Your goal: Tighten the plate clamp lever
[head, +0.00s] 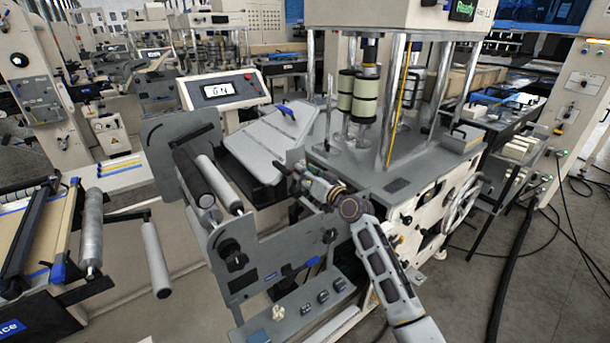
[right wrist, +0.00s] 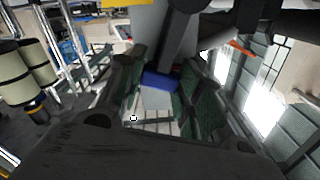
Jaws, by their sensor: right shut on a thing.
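My right gripper (head: 284,174) reaches in from the lower right in the head view, to the near left of the press deck. In the right wrist view a dark lever with a blue end (right wrist: 160,80), which I take as the plate clamp lever, sits between its dark fingers. The gripper is shut on it. In the head view the gripper hides this lever. A tilted light-grey plate (head: 262,146) lies just behind the gripper, with a blue handle (head: 287,113) at its upper edge, apart from the fingers. My left gripper is in neither view.
Dark and silver rollers (head: 198,180) stand left of the gripper in a grey side frame (head: 268,255). A display box (head: 222,92) stands behind. Chrome posts and cream rolls (head: 363,98) rise to the right. A handwheel (head: 462,205) is at the right. Cables lie on the floor.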

